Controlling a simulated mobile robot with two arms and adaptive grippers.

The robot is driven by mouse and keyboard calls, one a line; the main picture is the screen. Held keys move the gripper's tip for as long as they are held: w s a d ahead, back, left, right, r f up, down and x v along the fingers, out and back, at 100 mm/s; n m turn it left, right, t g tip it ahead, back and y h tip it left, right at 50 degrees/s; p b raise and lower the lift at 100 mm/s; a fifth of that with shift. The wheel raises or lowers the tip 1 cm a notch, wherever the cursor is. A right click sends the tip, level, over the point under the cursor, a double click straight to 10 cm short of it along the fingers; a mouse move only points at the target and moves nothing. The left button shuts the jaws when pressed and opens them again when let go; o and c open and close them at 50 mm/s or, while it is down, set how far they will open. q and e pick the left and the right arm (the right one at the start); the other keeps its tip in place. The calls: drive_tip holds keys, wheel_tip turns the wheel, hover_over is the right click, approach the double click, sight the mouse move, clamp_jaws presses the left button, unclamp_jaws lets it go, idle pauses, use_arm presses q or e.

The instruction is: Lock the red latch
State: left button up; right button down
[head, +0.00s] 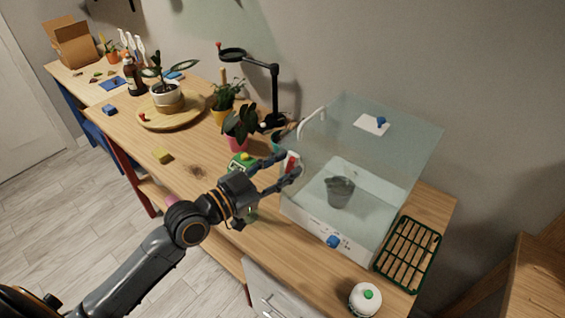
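The red latch (292,162), a small red piece with white beside it, shows at the left side of a clear box (345,222) with a pale base. My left gripper (291,167) reaches it from the left in the head view. Its two dark fingers are spread, one tip above the red piece and one below; I cannot tell whether they touch it. The fingers partly hide the latch, and its setting is unclear. A blue knob (333,242) sits low on the box's front. Another blue knob (381,121) is on a white plate on the clear upper panel. My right gripper is out of view.
A grey pot (340,191) stands inside the box. A green rack (408,254) and a white round object (365,299) lie right and in front. Potted plants (240,125), a green-yellow item (242,162) and a black stand (274,95) crowd the left.

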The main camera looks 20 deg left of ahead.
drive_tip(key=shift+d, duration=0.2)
use_arm(q)
clamp_jaws()
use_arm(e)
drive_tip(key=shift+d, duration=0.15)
use_arm(q)
drive_tip(key=shift+f, duration=0.1)
drive_tip(key=n, duration=0.1)
drive_tip(key=a+n+b, duration=0.1)
drive_tip(key=n, duration=0.1)
drive_tip(key=shift+w+t, duration=0.2)
drive_tip(key=shift+t, duration=0.2)
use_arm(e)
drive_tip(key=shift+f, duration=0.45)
use_arm(q)
unclamp_jaws()
